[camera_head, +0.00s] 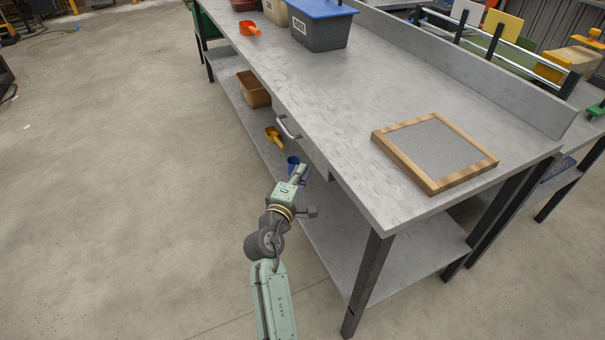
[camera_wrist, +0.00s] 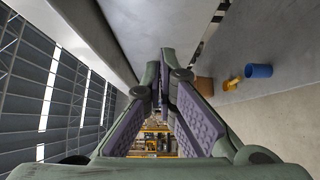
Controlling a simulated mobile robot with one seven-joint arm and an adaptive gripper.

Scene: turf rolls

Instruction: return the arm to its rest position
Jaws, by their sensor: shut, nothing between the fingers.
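My arm reaches up from the bottom of the head view, beside the front edge of the grey workbench (camera_head: 365,165). My gripper (camera_head: 303,172) is at the bench's front side, near the drawer handle (camera_head: 287,127), apart from the bench top as far as I can see. In the wrist view my gripper (camera_wrist: 163,100) shows its two purple-padded fingers coming together at the tips, shut with nothing held. The pads fill the middle of that view and hide part of what lies beyond.
A wood-framed grey panel (camera_head: 432,150) lies on the near bench top. A blue-lidded bin (camera_head: 322,30) and orange scoop (camera_head: 250,28) stand farther back. The lower shelf holds a brown bin (camera_head: 254,90), yellow scoop (camera_head: 274,138) and blue cup (camera_head: 292,164).

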